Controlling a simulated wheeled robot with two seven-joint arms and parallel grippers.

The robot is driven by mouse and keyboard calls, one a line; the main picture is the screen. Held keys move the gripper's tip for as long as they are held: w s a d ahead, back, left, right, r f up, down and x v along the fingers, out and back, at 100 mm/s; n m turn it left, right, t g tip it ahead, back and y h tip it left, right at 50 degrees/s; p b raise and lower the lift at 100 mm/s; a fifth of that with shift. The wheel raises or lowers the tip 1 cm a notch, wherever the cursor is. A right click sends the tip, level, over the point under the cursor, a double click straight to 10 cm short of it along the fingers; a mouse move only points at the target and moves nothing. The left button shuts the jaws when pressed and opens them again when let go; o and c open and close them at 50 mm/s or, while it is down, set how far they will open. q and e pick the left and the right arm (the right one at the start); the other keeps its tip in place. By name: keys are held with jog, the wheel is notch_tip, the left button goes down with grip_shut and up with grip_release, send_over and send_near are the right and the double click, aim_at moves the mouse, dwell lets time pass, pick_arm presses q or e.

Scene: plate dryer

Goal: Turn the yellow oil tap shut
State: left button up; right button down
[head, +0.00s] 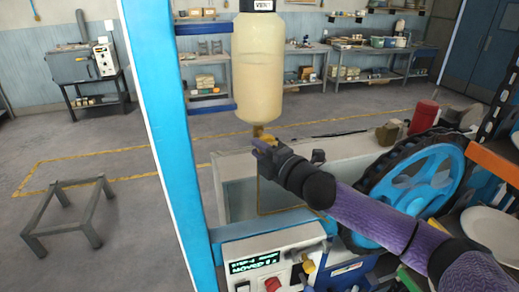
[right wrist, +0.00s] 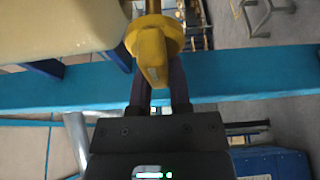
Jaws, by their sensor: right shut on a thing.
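The yellow oil tap (right wrist: 153,45) sits between the two fingers of my right gripper (right wrist: 160,88) in the right wrist view. Its lever points down toward the gripper's palm. In the head view the right gripper (head: 264,143) is at the tap, just under the pale yellow oil tank (head: 258,75). The right gripper is shut on the tap's lever. The gripper hides most of the tap in the head view. My left gripper does not show.
A blue upright post (head: 168,120) stands just left of the tank. Below are a pale trough (head: 238,185), a large blue wheel (head: 410,185) and a control box with a lit display (head: 255,265). A white plate (head: 492,235) lies at the right.

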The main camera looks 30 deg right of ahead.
jog(key=c, duration=0.9)
grip_release()
jog(key=shift+d+f, duration=0.1)
jog(key=o, duration=0.3)
jog(key=shift+w+d, duration=0.1)
jog(key=shift+d, duration=0.05)
jog(key=shift+o, duration=0.2)
jog(key=shift+s, duration=0.35)
jog(key=s+d+b, duration=0.1)
jog(key=s+b, duration=0.2)
jog(key=s, duration=0.6)
jog(key=shift+d, duration=0.2)
jog(key=shift+s, duration=0.1)
